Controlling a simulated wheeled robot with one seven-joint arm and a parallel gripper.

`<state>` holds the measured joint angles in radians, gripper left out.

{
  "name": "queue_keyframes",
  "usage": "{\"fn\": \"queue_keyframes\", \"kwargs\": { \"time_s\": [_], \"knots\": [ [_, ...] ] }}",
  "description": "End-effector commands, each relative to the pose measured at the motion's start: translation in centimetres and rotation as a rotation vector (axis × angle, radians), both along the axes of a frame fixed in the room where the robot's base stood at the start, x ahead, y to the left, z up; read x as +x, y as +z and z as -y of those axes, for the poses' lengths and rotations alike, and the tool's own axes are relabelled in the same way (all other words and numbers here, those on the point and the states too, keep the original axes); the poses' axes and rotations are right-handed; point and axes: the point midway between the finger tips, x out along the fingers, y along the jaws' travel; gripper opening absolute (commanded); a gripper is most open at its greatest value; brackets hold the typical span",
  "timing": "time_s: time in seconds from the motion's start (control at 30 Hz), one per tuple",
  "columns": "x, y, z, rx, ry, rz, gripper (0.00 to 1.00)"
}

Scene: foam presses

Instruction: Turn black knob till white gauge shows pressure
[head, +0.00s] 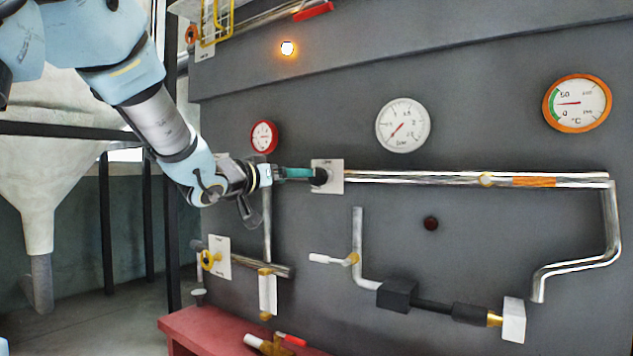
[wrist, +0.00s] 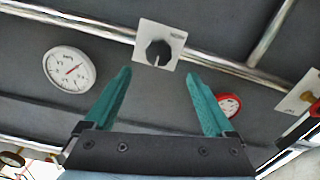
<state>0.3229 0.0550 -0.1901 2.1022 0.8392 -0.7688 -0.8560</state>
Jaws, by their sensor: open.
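The black knob (head: 320,177) sits on a pale square plate (head: 337,176) at the left end of a horizontal pipe. In the wrist view the knob (wrist: 158,53) shows whole, with a pale pointer line. The white gauge (head: 403,125) is above and right of the knob; its red needle points to the lower left, near the low end of the scale. It also shows in the wrist view (wrist: 69,69). My gripper (head: 300,174) has green fingers. In the wrist view my gripper (wrist: 158,75) is open and empty, its fingertips just short of the knob, one towards each side.
A small red-rimmed gauge (head: 264,136) and an orange-rimmed temperature gauge (head: 577,103) are on the same dark panel. A yellow knob (head: 208,260) and white-handled valve (head: 333,259) are lower down. A horizontal pipe (head: 440,178) runs right from the knob.

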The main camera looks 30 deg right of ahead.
Motion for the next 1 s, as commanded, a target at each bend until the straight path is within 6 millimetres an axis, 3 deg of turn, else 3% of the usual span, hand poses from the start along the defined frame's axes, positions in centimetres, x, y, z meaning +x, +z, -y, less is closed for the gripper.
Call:
{"fn": "queue_keyframes", "kwargs": {
  "time_s": [0.6,1.0],
  "knots": [
    [4.4,0.3,8.4,-0.005,-0.010,0.001,0.89],
    [5.0,0.2,9.4,-0.004,-0.008,0.002,0.89]
  ]
}}
